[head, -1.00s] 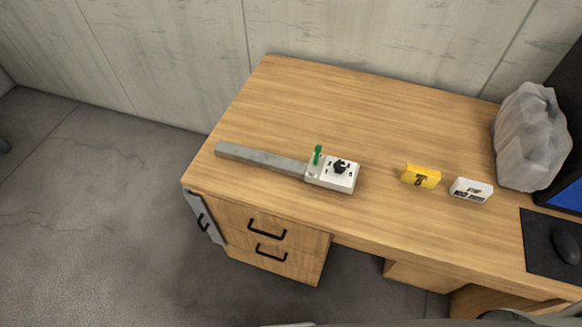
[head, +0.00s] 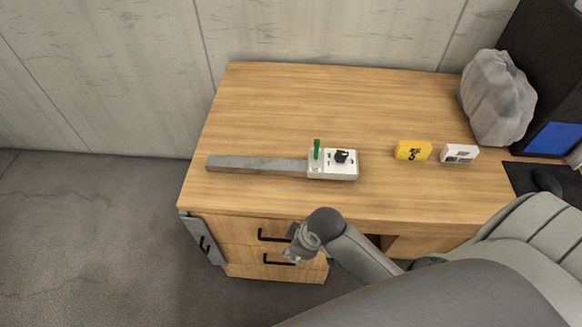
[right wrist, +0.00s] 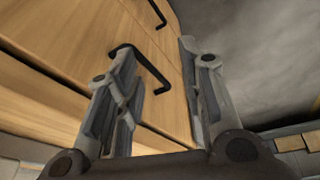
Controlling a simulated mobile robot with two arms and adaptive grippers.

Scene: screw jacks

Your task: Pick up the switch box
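The switch box (head: 345,172) is a white and grey box with a black knob and a green upright switch on top. It lies on the wooden desk in the head view, at the right end of a long grey bar (head: 255,164). My right gripper (head: 291,256) is below the desk's front edge, in front of the drawers and apart from the box. The switch box is not in the right wrist view. My left gripper is not in view.
The wooden desk (head: 270,100) has drawers with black handles (head: 275,236) under its left side. A yellow block (head: 413,151) and a white block (head: 460,154) lie right of the box. A grey bag (head: 497,98) stands further right. The desk behind the box is clear.

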